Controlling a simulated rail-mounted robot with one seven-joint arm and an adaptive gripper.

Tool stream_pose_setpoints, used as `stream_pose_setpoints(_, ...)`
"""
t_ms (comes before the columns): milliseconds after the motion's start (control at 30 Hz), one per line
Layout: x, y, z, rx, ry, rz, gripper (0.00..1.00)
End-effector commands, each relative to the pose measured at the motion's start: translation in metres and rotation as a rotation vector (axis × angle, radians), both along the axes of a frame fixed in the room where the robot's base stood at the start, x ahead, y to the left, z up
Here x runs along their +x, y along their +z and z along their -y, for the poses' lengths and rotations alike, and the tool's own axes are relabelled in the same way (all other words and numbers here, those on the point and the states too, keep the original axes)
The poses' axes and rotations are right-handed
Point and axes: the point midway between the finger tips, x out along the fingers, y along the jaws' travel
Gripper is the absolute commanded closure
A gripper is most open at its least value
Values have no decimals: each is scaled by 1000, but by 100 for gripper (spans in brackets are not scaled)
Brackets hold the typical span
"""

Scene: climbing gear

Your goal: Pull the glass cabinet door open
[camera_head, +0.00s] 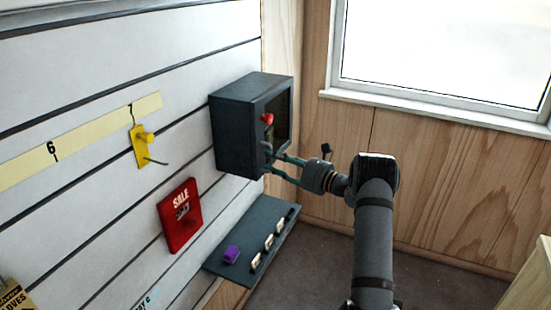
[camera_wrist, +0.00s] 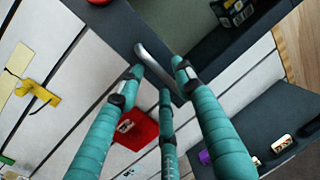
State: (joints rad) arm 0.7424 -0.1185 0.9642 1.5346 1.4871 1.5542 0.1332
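The dark grey cabinet (camera_head: 232,128) hangs on the slatted wall. Its glass door (camera_head: 283,115) faces right and looks closed, with dark shelves visible through it. In the wrist view, the door's silver bar handle (camera_wrist: 152,62) runs diagonally on the dark door frame (camera_wrist: 115,25). My gripper (camera_head: 272,162) is at the lower part of the door front. Its teal fingers also show in the wrist view (camera_wrist: 158,72), spread apart with the handle between them. The left fingertip is close to the handle; contact is unclear. A gap shows on the right finger's side.
A red knob (camera_head: 267,118) sits on the cabinet front. Below is a grey shelf (camera_head: 225,262) with a purple item (camera_head: 231,254) and several small tags. A red SALE sign (camera_head: 180,216) and a yellow hook (camera_head: 140,147) are on the wall. Room right of the cabinet is free.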

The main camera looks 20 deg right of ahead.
Motion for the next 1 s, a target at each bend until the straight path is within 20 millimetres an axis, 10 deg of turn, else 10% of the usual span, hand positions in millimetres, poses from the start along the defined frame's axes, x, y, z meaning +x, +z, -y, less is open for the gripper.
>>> stream_pose_setpoints(1000, 1, 0, -1, -1, 0, 0, 100)
